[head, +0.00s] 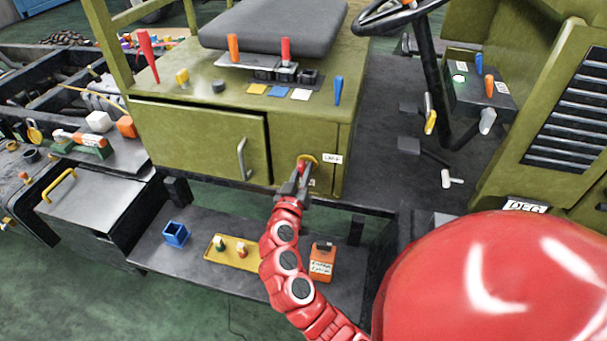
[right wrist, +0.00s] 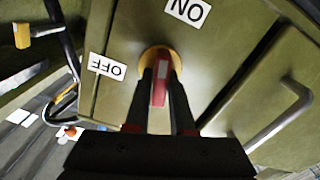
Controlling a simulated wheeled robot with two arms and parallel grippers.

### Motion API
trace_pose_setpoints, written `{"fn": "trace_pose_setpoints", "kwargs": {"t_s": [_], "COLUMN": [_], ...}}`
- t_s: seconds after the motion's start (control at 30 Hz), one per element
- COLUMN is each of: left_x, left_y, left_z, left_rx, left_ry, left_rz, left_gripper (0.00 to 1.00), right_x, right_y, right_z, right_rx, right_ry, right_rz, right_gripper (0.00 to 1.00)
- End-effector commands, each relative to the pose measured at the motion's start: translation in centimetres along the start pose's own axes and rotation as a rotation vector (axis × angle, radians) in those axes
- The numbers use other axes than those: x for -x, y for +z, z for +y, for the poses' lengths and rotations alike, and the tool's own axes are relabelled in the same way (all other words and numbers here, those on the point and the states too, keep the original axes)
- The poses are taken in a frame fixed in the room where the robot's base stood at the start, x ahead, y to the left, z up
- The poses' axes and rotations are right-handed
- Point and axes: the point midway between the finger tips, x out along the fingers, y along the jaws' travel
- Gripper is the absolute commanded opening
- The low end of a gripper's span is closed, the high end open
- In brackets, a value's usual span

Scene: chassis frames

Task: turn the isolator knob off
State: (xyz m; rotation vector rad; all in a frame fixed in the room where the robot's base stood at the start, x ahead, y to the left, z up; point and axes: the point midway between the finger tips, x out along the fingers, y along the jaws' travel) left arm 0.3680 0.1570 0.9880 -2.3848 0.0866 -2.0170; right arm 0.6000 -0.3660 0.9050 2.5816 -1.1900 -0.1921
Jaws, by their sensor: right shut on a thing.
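The isolator knob has a red handle (head: 302,165) on a round yellow plate (head: 313,158), on the front of the olive seat box. An OFF label (head: 332,158) is right of it; a second label below is mostly hidden by my gripper. My right gripper (head: 300,174) is shut on the handle. In the right wrist view, the red handle (right wrist: 160,86) stands between both fingers (right wrist: 161,75) in front of the yellow plate (right wrist: 153,56). There the ON label (right wrist: 188,11) is at the top and the OFF label (right wrist: 107,67) at the left. My left gripper is not in view.
A box door with a grey handle (head: 242,158) is left of the knob. Below is a dark step with a blue bin (head: 176,234), a yellow tray (head: 212,252) and an orange box (head: 321,266). Pedals (head: 409,145) and the steering column (head: 436,85) stand to the right.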

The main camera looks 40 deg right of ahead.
Motion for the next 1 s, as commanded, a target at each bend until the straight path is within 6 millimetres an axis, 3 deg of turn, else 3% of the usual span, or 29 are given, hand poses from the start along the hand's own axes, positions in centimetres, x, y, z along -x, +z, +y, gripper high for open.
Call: {"fn": "trace_pose_setpoints", "kwargs": {"t_s": [0.37,1.0], "left_x": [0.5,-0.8], "left_y": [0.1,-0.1], "left_z": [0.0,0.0], "left_rx": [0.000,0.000], "left_ry": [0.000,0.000], "left_rz": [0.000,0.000], "left_gripper": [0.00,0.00], "right_x": [0.0,0.1], "right_y": [-0.1,0.0], "right_z": [-0.3,-0.6], "right_rx": [0.360,0.955], "right_ry": [-0.001,-0.002], "right_rz": [0.001,0.005], "right_gripper": [0.00,0.00]}}
